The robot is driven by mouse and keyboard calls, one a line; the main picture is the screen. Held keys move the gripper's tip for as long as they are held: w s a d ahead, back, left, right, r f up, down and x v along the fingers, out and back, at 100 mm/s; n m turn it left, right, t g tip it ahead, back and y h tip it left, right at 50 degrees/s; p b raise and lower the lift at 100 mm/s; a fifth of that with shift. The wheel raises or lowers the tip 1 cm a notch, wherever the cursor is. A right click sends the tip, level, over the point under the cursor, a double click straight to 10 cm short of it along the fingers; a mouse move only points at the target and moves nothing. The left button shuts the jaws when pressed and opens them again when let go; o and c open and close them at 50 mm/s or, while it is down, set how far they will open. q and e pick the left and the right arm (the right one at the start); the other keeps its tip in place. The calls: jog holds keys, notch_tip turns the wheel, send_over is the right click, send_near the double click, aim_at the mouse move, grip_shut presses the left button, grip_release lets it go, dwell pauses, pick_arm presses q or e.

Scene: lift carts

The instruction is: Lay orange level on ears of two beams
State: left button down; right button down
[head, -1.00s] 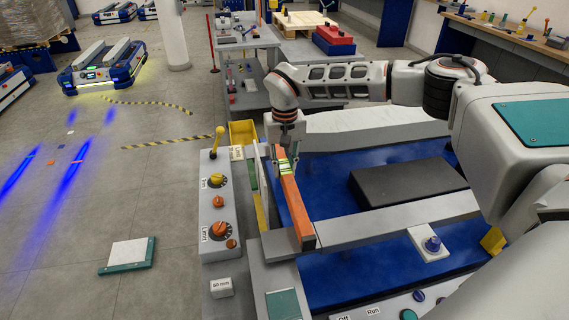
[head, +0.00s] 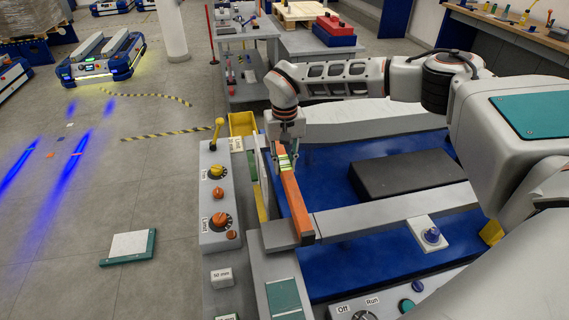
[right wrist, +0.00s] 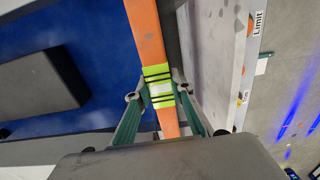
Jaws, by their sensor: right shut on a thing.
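The orange level (head: 297,205) with a yellow-green vial section lies lengthwise at the left side of the blue-decked lift cart. My right gripper (head: 287,160) is shut on it near its far part. In the right wrist view the green fingers (right wrist: 160,118) stand on both sides of the level (right wrist: 147,35), by the vial section. The near end of the level is at the grey ear (head: 278,237) of the near beam (head: 395,212). Whether it touches is unclear. The far beam (head: 375,113) crosses behind; its ear is hidden by my gripper. My left gripper is not in view.
A control panel with knobs (head: 217,205) runs along the left of the cart. A dark slab (head: 407,174) lies on the blue deck (head: 350,262). A yellow bin (head: 241,124) is beyond the panel. A green-and-white plate (head: 129,246) lies on the floor.

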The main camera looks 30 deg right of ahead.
jog(key=shift+f, duration=0.6)
jog(key=c, duration=1.7)
grip_release()
jog(key=shift+r, duration=0.1)
notch_tip(320, 180, up, 12)
